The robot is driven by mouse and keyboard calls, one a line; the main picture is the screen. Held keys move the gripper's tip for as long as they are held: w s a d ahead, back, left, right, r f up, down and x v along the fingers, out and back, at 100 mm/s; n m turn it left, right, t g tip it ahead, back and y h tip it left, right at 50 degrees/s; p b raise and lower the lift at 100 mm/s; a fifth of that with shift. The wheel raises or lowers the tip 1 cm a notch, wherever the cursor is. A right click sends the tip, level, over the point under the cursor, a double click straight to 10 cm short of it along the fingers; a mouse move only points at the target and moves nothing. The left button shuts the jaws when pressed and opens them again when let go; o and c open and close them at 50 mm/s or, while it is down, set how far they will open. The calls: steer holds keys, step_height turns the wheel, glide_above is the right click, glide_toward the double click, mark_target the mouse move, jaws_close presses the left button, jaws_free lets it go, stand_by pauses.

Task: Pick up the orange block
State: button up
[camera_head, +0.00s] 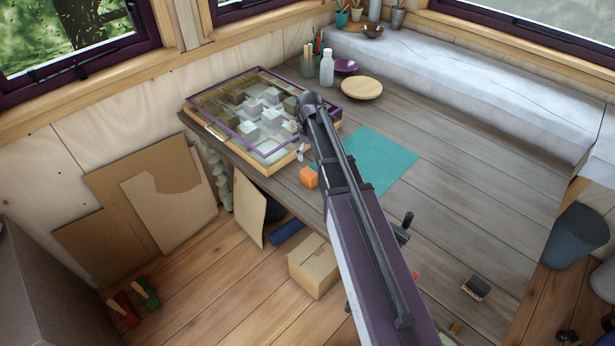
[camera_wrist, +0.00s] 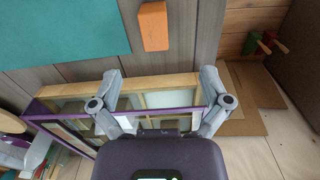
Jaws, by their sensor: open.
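The orange block (camera_head: 308,177) lies on the grey wooden table (camera_head: 470,190) near its left edge, just left of my arm in the head view. In the wrist view the orange block (camera_wrist: 153,26) is near the top, on the bare table planks. My gripper (camera_wrist: 162,82) is open and empty, its two fingers wide apart. The block lies beyond the fingertips and does not touch them. In the head view my arm hides most of the gripper.
A teal mat (camera_head: 378,160) lies right of the block. A framed tray with small blocks (camera_head: 196,112) stands behind it. A white bottle (camera_head: 327,68), a purple bowl (camera_head: 346,66) and a wooden plate (camera_head: 362,88) stand farther back. The table's right side is largely clear.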

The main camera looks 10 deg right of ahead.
mark_target(309, 173)
steer(key=shift+w+r, duration=0.1)
steer(key=shift+w, duration=0.65)
step_height(309, 173, down, 9)
steer(key=b, duration=0.8)
steer(key=shift+r+b, duration=0.2)
steer(key=shift+b, duration=0.1)
steer(key=shift+f, duration=0.1)
steer(key=shift+s+d+f+b, duration=0.1)
steer(key=shift+f+b, duration=2.4)
steer(key=shift+b, duration=0.1)
steer(key=shift+c, duration=0.2)
steer(key=c, duration=1.2)
